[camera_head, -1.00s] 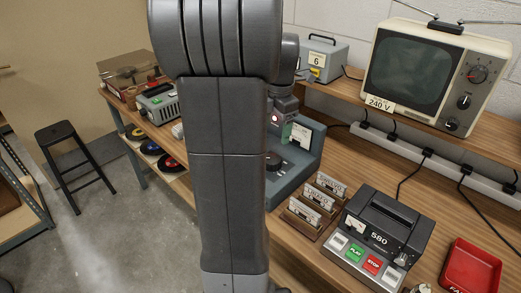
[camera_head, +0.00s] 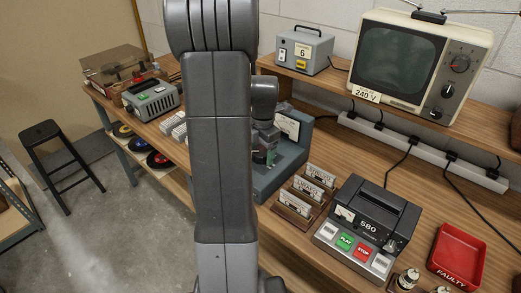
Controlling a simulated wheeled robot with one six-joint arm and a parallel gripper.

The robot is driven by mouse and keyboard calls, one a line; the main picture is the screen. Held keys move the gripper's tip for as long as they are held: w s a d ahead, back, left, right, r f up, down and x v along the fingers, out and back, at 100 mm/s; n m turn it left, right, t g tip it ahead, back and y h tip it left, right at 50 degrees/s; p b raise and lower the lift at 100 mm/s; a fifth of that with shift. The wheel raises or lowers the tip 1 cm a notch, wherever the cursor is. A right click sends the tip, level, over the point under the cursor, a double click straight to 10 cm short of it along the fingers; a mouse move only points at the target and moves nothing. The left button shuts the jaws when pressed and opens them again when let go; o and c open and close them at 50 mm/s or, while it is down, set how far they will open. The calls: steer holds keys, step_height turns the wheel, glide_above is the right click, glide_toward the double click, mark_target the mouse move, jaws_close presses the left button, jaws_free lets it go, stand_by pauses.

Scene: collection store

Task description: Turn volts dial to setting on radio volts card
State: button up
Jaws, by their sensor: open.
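A blue-grey unit (camera_head: 292,172) stands on the bench, with a white plate (camera_head: 288,125) on its upright back. A dark round dial showed on its sloping top earlier; now my gripper and arm hide it, so its setting cannot be read. My gripper (camera_head: 263,152) is open, pointing down just over this unit, partly hidden behind my arm. I cannot tell whether it touches the dial. A card reading "240 V" (camera_head: 366,95) sits on the shelf edge under the television (camera_head: 418,65). I cannot make out a card marked for a radio.
A black tape player marked 580 (camera_head: 368,225) and a rack of cassettes (camera_head: 305,192) stand right of the unit. A red FAULTY tray (camera_head: 458,255) is at the right. A grey box marked 6 (camera_head: 303,52) is on the shelf. A black stool (camera_head: 60,150) stands left.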

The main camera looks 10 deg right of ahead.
steer(key=shift+f, duration=0.3)
steer(key=c, duration=1)
steer(key=shift+o, duration=0.2)
